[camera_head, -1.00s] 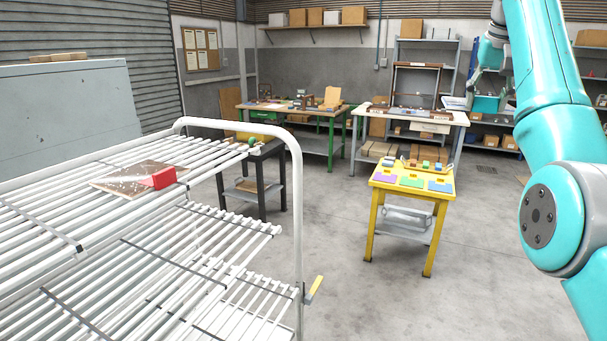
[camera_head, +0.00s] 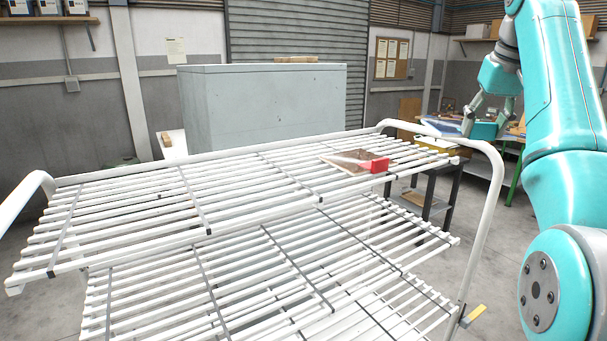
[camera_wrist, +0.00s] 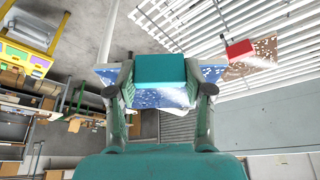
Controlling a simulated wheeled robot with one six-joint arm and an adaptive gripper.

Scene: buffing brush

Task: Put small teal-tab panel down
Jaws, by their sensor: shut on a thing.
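My gripper (camera_wrist: 160,95) is shut on the teal tab (camera_wrist: 158,78) of a small panel. The panel's blue speckled plate (camera_wrist: 160,98) shows behind the tab and to both sides of it in the wrist view. In the head view my gripper (camera_head: 490,125) is at the upper right, beyond the rack's right end, with the teal tab (camera_head: 485,131) low between its fingers. The panel is held in the air. The white slatted rack (camera_head: 130,205) fills the middle and left of the head view. Most of its top shelf is bare.
A brown speckled panel with a red tab (camera_head: 379,165) lies at the right end of the top shelf; its red tab also shows in the wrist view (camera_wrist: 239,49). Curved white rails (camera_head: 487,210) rise at the rack's ends. A grey cabinet (camera_head: 262,105) stands behind.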

